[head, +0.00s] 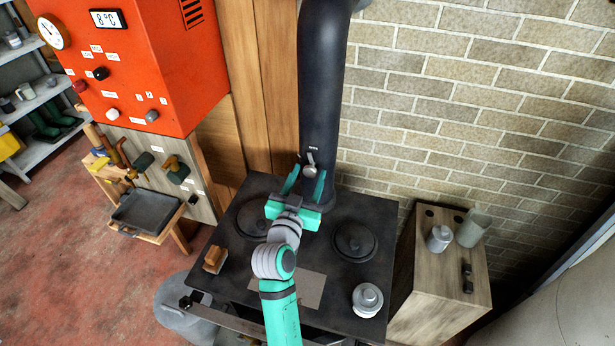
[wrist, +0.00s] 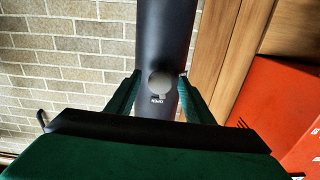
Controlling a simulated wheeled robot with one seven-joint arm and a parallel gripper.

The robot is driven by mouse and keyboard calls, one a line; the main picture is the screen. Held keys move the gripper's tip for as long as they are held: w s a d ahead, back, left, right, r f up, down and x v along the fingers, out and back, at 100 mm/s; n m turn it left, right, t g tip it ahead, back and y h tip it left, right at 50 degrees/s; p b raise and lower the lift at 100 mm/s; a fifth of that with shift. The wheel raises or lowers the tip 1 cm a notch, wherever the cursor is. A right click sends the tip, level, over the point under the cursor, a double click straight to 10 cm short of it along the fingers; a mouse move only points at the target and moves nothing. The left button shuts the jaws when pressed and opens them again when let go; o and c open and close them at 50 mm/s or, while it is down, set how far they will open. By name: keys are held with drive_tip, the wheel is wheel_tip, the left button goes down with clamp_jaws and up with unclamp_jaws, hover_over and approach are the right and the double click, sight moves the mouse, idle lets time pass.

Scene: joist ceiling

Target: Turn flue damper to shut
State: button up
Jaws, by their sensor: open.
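The flue damper handle (head: 310,158) is a small grey lever on the front of the black flue pipe (head: 325,80), low on the pipe above the stove. In the wrist view the handle's round grey part (wrist: 160,80) shows against the pipe, with a small label that seems to read OPEN, upside down. My gripper (head: 308,172) is open, and its two green fingers stand left and right of the handle. In the wrist view the fingers (wrist: 159,76) show a gap on both sides of it. I cannot tell whether the fingertips reach the handle's depth.
The black stove top (head: 345,290) lies below my arm, with round lids, a small wooden block (head: 215,259) and a grey kettle-like pot (head: 367,299). A red control cabinet (head: 150,60) is at left. A wooden cabinet (head: 440,275) with metal cups stands right. Brick wall is behind.

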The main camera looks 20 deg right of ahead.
drive_tip(key=shift+c, duration=0.6)
drive_tip(key=c, duration=0.9)
drive_tip(key=shift+c, duration=0.2)
drive_tip(key=n, duration=0.3)
drive_tip(key=shift+n, duration=0.3)
drive_tip(key=n, duration=0.4)
drive_tip(key=shift+s+n, duration=0.1)
drive_tip(key=shift+n, duration=0.2)
drive_tip(key=n, duration=0.3)
drive_tip(key=shift+d+n, duration=0.1)
drive_tip(key=shift+n, duration=2)
